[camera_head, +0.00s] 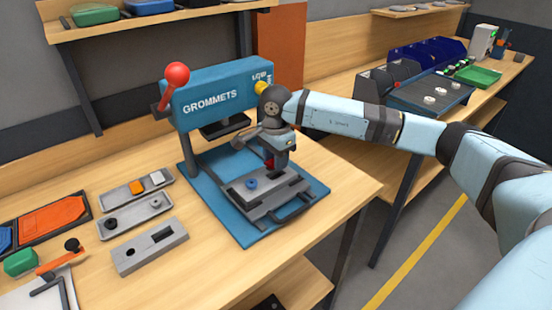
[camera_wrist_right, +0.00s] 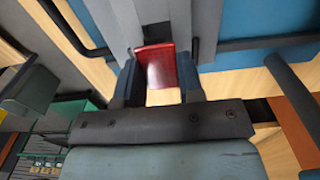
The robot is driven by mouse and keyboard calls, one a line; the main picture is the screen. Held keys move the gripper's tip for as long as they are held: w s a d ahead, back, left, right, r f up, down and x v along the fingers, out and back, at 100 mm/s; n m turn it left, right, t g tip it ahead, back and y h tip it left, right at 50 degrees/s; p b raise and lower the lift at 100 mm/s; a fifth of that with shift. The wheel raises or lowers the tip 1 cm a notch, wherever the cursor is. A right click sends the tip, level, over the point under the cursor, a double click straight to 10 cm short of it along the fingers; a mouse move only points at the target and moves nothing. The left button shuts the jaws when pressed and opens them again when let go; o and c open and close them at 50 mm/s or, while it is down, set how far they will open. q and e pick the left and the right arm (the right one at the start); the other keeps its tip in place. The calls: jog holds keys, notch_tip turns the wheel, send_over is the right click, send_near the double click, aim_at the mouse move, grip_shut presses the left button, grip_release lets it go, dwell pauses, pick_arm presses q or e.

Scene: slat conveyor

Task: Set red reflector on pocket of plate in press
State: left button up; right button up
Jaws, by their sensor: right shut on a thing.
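My right gripper (camera_head: 270,163) reaches in over the press (camera_head: 222,92) and is shut on the red reflector (camera_wrist_right: 158,68). In the right wrist view the glossy red reflector sits between the two fingers. In the head view only a small red part of it (camera_head: 269,160) shows under the gripper. The grey plate (camera_head: 262,203) lies on the blue press base, with a blue ring on its left part and a dark pocket to the right. The gripper hides part of the plate. I cannot tell whether the reflector touches it. My left gripper is not in view.
The press has a red-knobbed lever (camera_head: 176,75) at its left. Left of it lie a grey tray (camera_head: 138,188) with orange and white pieces, another small tray, and a grey block (camera_head: 150,247). A dark handle runs along the front of the press base.

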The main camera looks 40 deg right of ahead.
jog(key=shift+f, duration=0.1)
dwell(0.4)
jog(key=shift+f, duration=0.15)
jog(key=shift+f+b, duration=0.6)
jog(key=shift+b, duration=0.05)
jog(key=shift+f, duration=0.1)
jog(key=shift+f+b, duration=0.2)
jog(key=shift+b, duration=0.1)
jog(key=shift+f, duration=0.15)
dwell(0.8)
jog(key=shift+f+b, duration=0.15)
jog(key=shift+b, duration=0.3)
